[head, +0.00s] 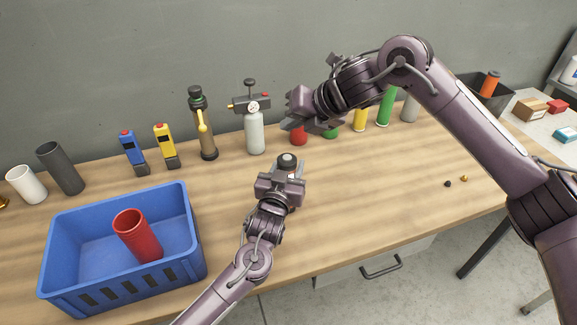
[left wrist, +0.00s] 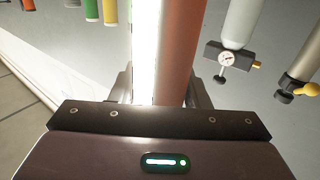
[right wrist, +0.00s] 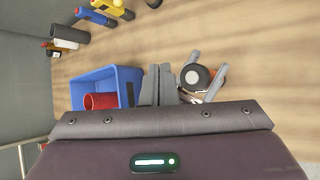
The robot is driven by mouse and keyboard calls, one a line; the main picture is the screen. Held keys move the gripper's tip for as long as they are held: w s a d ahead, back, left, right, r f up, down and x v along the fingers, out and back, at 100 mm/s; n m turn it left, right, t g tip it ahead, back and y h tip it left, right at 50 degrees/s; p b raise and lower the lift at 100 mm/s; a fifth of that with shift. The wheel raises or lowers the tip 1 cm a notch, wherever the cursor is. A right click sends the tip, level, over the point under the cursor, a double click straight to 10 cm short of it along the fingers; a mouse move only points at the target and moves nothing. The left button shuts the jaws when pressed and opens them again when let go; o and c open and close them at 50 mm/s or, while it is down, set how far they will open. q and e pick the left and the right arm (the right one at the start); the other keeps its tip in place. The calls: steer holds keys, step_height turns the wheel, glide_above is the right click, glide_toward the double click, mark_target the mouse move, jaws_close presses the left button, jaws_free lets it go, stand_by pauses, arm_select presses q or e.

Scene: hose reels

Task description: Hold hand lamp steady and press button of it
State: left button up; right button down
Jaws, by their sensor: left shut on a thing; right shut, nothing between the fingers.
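My right gripper (head: 290,122) is shut and empty, above and behind the lamp. Its closed fingers (right wrist: 156,86) show just left of the lamp top in the right wrist view, apart from it in the picture.
A blue crate (head: 192,250) holding a red cup (head: 138,235) stands at the left front. Along the wall stand a grey bottle with a gauge (head: 255,132), a brown torch (head: 205,135), blue and yellow devices and several coloured cylinders. The right front tabletop is mostly clear.

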mark_target(291, 161)
steer(key=shift+f, duration=3.1)
steer(key=shift+f, duration=0.15)
steer(key=shift+f, duration=0.25)
steer(key=shift+f, duration=0.15)
steer(key=shift+r, duration=0.55)
step_height(291, 161, up, 6)
stand_by(0.5)
